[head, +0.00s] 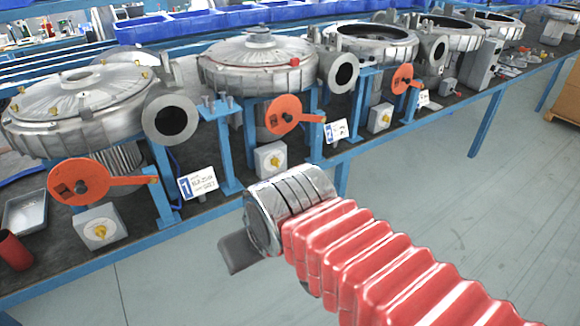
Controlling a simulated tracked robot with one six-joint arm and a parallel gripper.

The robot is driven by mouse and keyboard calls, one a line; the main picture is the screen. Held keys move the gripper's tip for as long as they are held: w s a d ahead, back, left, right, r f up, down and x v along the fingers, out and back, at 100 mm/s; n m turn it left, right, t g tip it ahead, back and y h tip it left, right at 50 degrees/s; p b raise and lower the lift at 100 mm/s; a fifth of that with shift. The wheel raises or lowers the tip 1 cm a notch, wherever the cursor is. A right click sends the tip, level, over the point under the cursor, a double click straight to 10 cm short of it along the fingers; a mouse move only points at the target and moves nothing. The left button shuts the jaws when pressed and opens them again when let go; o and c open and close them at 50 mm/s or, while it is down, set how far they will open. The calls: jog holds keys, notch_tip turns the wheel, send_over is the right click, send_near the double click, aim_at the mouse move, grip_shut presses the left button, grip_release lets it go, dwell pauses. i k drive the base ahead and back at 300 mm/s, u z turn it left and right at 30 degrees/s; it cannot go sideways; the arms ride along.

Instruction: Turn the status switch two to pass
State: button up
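The second status switch (270,160) is a light grey box with a yellow knob, on the dark bench below the second blower (258,62). A card marked 2 (336,131) stands to its right. The knob's exact setting and any labels are too small to read. My gripper (238,252) is at the end of my red-sleeved arm, in front of the bench edge and lower in the picture than the switch. It appears apart from the switch. Only one grey finger-like part shows clearly, so its opening cannot be told.
A similar switch box (100,227) stands at left beside a card marked 1 (198,182); another (380,118) is farther right. Orange discs with handles, one above the second switch (288,115), and blue posts (226,150) crowd the bench. The grey floor (480,200) at right is clear.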

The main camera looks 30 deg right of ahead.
aim_at(274, 162)
jog(key=i, duration=1)
jog(key=z, duration=0.05)
